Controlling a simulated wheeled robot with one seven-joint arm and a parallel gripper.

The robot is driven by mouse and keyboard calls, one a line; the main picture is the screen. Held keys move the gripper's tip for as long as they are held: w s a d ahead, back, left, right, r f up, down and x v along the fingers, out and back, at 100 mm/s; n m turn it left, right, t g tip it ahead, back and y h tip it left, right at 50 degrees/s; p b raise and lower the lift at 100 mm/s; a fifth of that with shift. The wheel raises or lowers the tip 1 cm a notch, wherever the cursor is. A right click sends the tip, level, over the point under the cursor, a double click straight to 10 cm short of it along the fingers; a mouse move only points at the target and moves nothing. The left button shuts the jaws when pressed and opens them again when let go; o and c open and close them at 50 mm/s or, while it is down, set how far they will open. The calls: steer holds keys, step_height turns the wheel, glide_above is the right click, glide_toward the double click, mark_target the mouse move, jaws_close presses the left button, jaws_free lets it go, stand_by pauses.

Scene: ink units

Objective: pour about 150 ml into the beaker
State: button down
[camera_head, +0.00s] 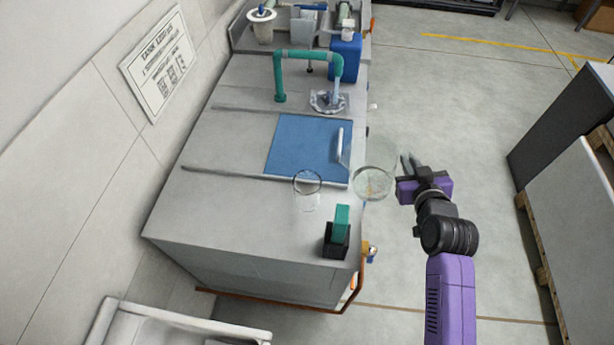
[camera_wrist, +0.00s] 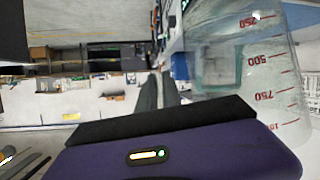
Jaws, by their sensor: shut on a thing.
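A clear glass beaker (camera_head: 308,203) stands upright on the grey counter, in front of a blue panel. It looks empty. My gripper (camera_head: 407,163) is past the counter's right edge, shut on a clear graduated jug (camera_head: 373,184). The jug is in the air at the counter edge, right of the beaker and apart from it. In the wrist view the jug (camera_wrist: 240,65) fills the right side, with red marks including 500 and 750. My gripper's dark fingers (camera_wrist: 158,92) are left of it. Their contact with the jug is unclear, and so is the liquid level.
A green block in a black holder (camera_head: 337,232) stands near the counter's front right corner. The blue panel (camera_head: 305,148) has a pale handle. Behind are a teal tap pipe (camera_head: 308,55) and a blue container (camera_head: 345,60). Open floor lies to the right.

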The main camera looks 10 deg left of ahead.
steer(key=s+a+r+n+t+h+b, duration=0.2)
steer(key=a+r+n, duration=0.5)
steer(key=r, duration=0.4)
steer(key=shift+a+n+t+h, duration=0.3)
steer(key=shift+a+h, duration=0.35)
steer(key=shift+h, duration=0.15)
steer(key=shift+s+a+r+n, duration=0.1)
steer(key=shift+a+r+n, duration=0.3)
steer(key=shift+a, duration=0.05)
steer(key=shift+s+a+r+n+t, duration=0.15)
steer(key=shift+a+r+n+t, duration=0.25)
steer(key=shift+a+r, duration=0.2)
steer(key=shift+s+a+r+n+b, duration=0.1)
steer(key=shift+a+r+n+b, duration=0.1)
steer(key=shift+a, duration=0.25)
steer(key=shift+s+a+r+n+b, duration=0.1)
steer(key=shift+a+r+n+b, duration=0.1)
steer(key=shift+a, duration=0.2)
stand_by(0.8)
steer(key=shift+s+a+r+n+t, duration=0.2)
steer(key=shift+a+r+n+t, duration=0.3)
steer(key=shift+a+r+n, duration=0.25)
stand_by(1.5)
